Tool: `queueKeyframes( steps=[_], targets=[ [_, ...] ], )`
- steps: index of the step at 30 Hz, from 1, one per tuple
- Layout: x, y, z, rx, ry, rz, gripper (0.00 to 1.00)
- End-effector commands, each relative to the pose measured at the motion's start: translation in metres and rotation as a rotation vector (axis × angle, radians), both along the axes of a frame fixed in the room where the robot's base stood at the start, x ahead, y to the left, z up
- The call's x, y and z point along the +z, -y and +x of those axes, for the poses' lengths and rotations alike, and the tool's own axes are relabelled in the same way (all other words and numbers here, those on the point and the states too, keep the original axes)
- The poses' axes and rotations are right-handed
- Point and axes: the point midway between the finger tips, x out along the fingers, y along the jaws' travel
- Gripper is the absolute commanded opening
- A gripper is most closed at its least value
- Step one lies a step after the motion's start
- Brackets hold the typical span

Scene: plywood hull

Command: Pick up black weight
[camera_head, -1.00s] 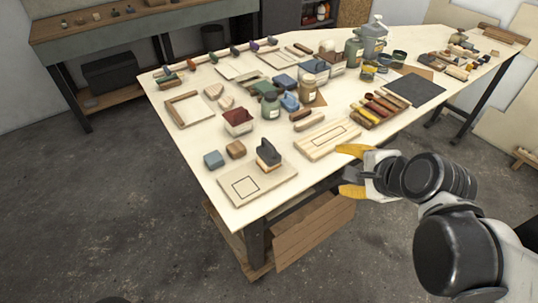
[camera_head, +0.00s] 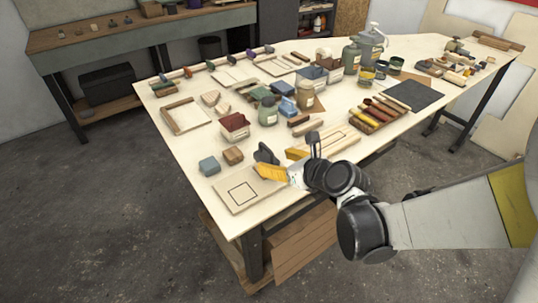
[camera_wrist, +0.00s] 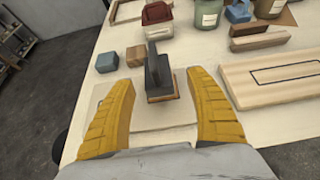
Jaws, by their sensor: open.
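The black weight (camera_wrist: 158,72) appears to be a dark block with an upright slab on a thin wooden base. It stands upright on a pale board on the table. In the head view its dark top (camera_head: 264,153) shows, and its lower part is hidden behind my gripper (camera_head: 281,163). My gripper is open. In the wrist view its two yellow fingers (camera_wrist: 158,82) lie to the left and right of the weight, with a gap on both sides. The weight is not held.
The pale board (camera_head: 235,196) has a drawn square. A blue-grey block (camera_wrist: 107,62) and a brown block (camera_wrist: 135,56) stand left of the weight. A wooden plate with a rectangle outline (camera_wrist: 280,80) lies to the right. A red-topped container (camera_head: 234,127) and jars stand behind.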

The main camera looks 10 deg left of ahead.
Motion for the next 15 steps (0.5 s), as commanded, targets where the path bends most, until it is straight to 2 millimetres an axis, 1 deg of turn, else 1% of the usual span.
queueKeyframes(
  steps=[6, 9, 15],
  targets=[
    [-0.01, -0.026, 0.016, 0.004, 0.001, -0.001, 0.65],
    [-0.017, -0.035, 0.024, 0.002, 0.001, -0.001, 0.65],
    [-0.016, -0.037, 0.027, 0.001, 0.001, -0.002, 0.65]
  ],
)
